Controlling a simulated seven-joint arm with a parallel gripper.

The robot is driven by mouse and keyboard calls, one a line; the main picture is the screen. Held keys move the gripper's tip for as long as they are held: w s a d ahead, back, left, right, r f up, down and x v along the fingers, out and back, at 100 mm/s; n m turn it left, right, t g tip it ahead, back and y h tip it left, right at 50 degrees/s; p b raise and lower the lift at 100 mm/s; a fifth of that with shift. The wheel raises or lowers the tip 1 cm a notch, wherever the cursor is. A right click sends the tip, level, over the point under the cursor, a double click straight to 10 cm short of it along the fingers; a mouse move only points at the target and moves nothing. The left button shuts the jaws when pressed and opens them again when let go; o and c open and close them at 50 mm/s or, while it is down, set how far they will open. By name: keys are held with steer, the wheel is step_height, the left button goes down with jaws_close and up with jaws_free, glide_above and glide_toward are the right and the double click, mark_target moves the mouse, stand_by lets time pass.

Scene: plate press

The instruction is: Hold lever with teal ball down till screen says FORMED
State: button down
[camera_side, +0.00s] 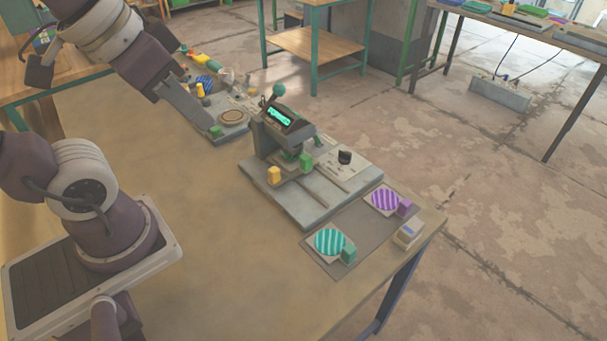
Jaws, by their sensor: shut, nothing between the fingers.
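The press (268,136) stands on a grey base board (290,205) in the middle of the table. Its lever carries a teal ball (279,90), which is raised above the press top. The screen (279,116) on the press is lit green-teal, and its text is too small to read. My gripper (204,121) reaches down from the upper left, to the left of the press and apart from the lever ball. It is shut and holds nothing.
A second board with a round disc (232,117) and small coloured parts lies beneath and behind my gripper. A mat at the front right holds a teal striped plate (329,241), a purple striped plate (384,200) and small blocks.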

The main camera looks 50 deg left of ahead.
steer(key=shift+s+d+f, duration=0.15)
steer(key=shift+s+f, duration=0.55)
steer(key=shift+s, duration=0.2)
